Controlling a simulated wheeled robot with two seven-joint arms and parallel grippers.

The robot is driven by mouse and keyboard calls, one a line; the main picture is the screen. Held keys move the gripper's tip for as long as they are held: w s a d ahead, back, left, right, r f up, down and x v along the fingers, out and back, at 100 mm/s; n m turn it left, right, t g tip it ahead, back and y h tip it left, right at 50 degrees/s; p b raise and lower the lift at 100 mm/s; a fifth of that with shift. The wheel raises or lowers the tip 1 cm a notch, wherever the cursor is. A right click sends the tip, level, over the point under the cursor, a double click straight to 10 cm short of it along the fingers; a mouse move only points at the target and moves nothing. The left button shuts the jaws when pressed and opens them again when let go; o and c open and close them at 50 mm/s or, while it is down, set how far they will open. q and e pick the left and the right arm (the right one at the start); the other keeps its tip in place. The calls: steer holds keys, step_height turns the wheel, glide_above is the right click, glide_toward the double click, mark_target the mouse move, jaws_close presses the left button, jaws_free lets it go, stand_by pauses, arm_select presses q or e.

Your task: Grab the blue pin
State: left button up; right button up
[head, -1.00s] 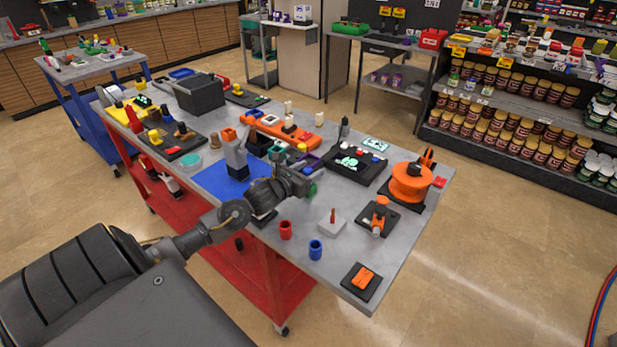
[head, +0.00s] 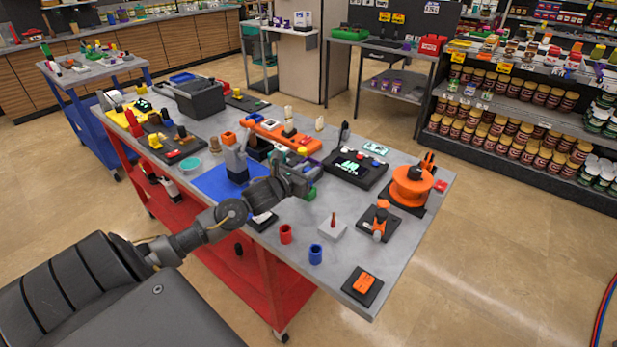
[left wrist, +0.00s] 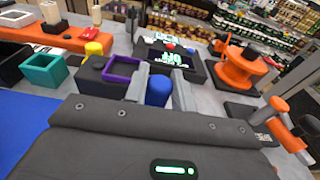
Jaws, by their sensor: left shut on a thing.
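In the left wrist view the blue pin (left wrist: 158,90) stands between the two fingers of my left gripper (left wrist: 160,88), which is shut on it. Its rounded blue top shows and its lower part is hidden behind the gripper body. In the head view my left gripper (head: 303,178) is over the middle of the table, beside the black device with a lit screen (head: 357,169). The pin cannot be made out there. My right gripper is not in view.
Near the gripper on the grey table (head: 290,265) are a red cup (head: 285,234), a blue cup (head: 315,254), a white block with a red peg (head: 333,229) and an orange spool (head: 411,186). In the left wrist view a purple-rimmed box (left wrist: 122,72) lies just left of the fingers.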

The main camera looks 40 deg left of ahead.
arm_select(q)
steer(key=s+a+r+b, duration=0.2)
steer(key=s+a+r, duration=0.1)
steer(key=s+r, duration=0.8)
steer(key=s, duration=0.2)
steer(key=shift+s+r, duration=0.15)
steer(key=shift+s, duration=0.2)
